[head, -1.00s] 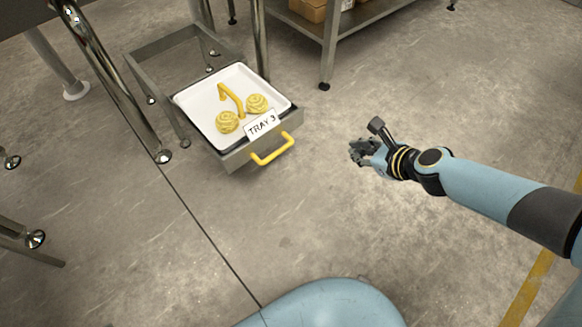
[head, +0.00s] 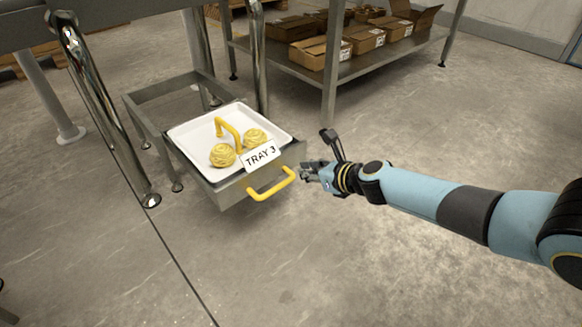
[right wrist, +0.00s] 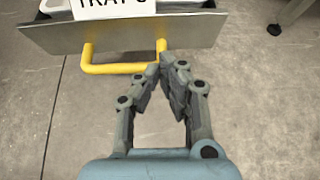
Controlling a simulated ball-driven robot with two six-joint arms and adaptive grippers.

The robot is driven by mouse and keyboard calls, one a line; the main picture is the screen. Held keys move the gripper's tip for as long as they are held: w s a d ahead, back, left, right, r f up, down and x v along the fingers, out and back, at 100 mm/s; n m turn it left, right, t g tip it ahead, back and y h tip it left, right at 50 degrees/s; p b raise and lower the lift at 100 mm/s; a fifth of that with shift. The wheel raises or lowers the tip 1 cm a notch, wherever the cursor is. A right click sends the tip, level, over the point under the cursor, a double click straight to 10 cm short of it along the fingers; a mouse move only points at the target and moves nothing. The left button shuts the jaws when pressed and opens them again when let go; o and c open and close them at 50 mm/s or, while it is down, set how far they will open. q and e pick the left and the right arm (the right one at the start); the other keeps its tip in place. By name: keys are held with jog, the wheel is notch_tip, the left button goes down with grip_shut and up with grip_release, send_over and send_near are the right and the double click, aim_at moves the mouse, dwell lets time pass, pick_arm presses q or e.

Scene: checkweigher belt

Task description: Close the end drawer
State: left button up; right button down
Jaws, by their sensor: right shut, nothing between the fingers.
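The end drawer (head: 228,189) is pulled out of its metal frame (head: 146,117) under the belt stand. It has a yellow handle (head: 271,186) on its front. In it sits a white tray (head: 183,135) labelled TRAY 3. My right gripper (head: 306,172) is shut and empty, just right of the handle. In the right wrist view its fingertips (right wrist: 167,62) meet close to the handle's right end (right wrist: 120,69); I cannot tell whether they touch it. The drawer front (right wrist: 190,31) shows beyond the fingers. My left gripper is not in view.
Shiny table legs (head: 107,120) stand left of the drawer. The floor in front is clear.

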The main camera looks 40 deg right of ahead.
aim_at(283, 162)
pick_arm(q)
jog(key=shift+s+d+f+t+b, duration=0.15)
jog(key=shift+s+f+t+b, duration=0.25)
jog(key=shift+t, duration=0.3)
pick_arm(e)
jog(key=shift+w+a+f, duration=0.1)
jog(key=shift+w+f, duration=0.1)
jog(key=shift+w, duration=0.8)
jog(key=shift+w+a+f, duration=0.1)
jog(key=shift+w+f, duration=0.05)
jog(key=shift+w, duration=0.8)
jog(key=shift+w+a+f, duration=0.1)
jog(key=shift+w+f, duration=0.1)
jog(key=shift+w, duration=0.8)
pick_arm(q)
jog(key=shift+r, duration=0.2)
